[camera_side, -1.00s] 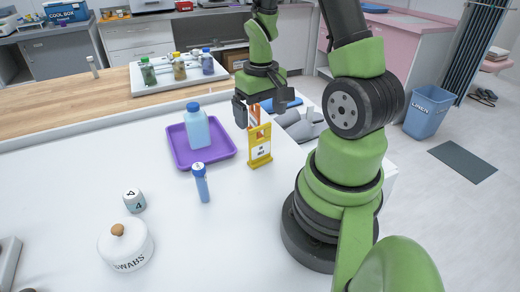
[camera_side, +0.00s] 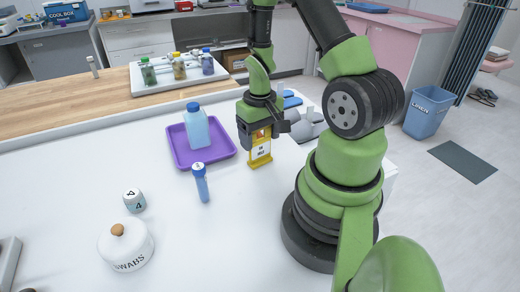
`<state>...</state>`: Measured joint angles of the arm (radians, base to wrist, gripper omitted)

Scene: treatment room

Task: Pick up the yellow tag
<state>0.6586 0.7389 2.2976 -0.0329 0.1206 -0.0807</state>
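The yellow tag (camera_side: 260,152) stands upright on the white table, just right of the purple tray, with a white panel and dark marks on its face. My gripper (camera_side: 264,132) has come down over it from above. Its two dark fingers are on the left and right of the tag's upper part, and they look apart. The top of the tag is hidden by the gripper. I cannot see any contact between the fingers and the tag.
A purple tray (camera_side: 181,153) holds a light blue bottle (camera_side: 197,130). A numbered block (camera_side: 134,201) and a swabs jar (camera_side: 126,246) are at the left. Grey and blue items (camera_side: 308,125) lie behind the tag.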

